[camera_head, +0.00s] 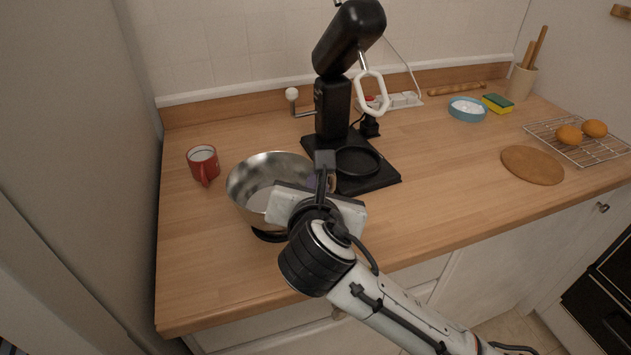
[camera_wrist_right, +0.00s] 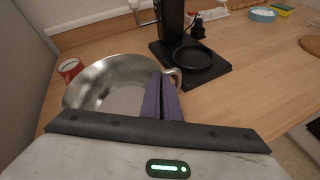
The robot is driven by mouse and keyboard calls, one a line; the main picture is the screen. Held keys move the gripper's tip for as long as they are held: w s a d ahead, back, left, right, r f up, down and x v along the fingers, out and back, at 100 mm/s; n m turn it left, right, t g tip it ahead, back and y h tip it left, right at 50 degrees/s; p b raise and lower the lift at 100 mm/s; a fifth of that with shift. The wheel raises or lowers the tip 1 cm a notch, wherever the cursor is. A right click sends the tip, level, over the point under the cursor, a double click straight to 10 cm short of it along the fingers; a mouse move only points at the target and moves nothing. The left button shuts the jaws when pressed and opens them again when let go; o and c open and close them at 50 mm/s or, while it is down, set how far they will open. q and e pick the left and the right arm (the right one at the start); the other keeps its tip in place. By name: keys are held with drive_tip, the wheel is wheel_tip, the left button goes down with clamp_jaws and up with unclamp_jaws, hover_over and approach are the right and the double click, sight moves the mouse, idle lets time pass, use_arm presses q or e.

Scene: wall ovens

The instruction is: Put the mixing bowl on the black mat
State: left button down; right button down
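The mixing bowl (camera_head: 262,170) is shiny metal and empty, at the counter's front left. It also shows in the right wrist view (camera_wrist_right: 110,85), with a handle at its right side. My right gripper (camera_head: 322,180) is at the bowl's right rim, by the handle. Its purple fingers (camera_wrist_right: 160,98) are close together over the rim and appear shut on it; the exact contact is hidden. A dark round edge (camera_head: 268,236) shows under the bowl. Behind and right is a black mixer base (camera_head: 380,182) with a round black dish-like pad (camera_head: 358,160). No separate flat mat stands out. My left gripper is not in view.
The black mixer head (camera_head: 350,38) stands above its base. A red mug (camera_head: 204,164) is left of the bowl. A brown round board (camera_head: 532,165), a wire rack (camera_head: 590,150) and a blue dish (camera_head: 467,110) are at right. The counter between is clear.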

drive_tip(key=shift+r, duration=0.1)
drive_tip(key=c, duration=2.3)
unclamp_jaws()
drive_tip(key=shift+f, duration=0.2)
drive_tip(key=shift+o, duration=1.4)
drive_tip(key=shift+r, duration=0.2)
drive_tip(key=v, duration=1.2)
